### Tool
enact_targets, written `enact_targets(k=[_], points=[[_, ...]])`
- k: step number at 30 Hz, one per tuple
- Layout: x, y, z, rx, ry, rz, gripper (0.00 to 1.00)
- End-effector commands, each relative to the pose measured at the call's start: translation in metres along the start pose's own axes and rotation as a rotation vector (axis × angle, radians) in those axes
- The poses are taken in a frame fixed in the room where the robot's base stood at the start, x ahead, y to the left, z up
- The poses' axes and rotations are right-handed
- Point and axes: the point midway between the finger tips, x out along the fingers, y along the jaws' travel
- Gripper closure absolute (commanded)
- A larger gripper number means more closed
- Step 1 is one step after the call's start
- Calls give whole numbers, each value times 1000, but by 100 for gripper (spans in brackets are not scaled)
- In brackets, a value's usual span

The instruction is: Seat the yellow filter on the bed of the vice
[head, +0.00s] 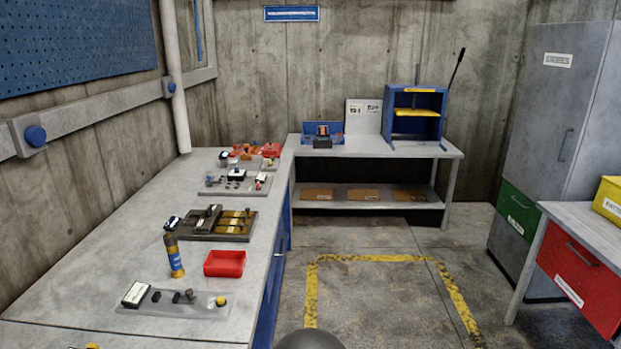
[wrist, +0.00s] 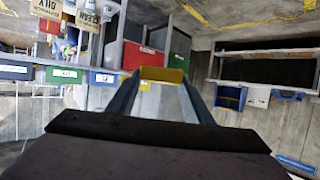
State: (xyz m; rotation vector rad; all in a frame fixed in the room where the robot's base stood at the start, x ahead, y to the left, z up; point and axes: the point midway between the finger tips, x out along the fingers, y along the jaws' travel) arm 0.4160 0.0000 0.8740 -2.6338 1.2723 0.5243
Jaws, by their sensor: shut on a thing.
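In the wrist view my gripper (wrist: 160,84) is shut on a yellow piece (wrist: 162,74), which I take to be the yellow filter. It sits between the two fingertips, and its lower part is hard to make out. The gripper is raised, with no surface touching the filter in that view. My gripper is not clearly visible in the head view. A dark-based fixture with grey and yellow-brown parts (head: 240,236) lies on the left bench; it may be the vice, but I cannot tell for sure.
A blue press (head: 415,118) stands on the back bench. Cabinets are at the right. The marked floor is clear.

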Motion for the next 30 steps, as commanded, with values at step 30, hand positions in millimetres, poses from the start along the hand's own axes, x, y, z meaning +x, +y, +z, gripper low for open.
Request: enact_targets(k=[30], points=[[-234, -147, 69, -213, -2, -535, 77]])
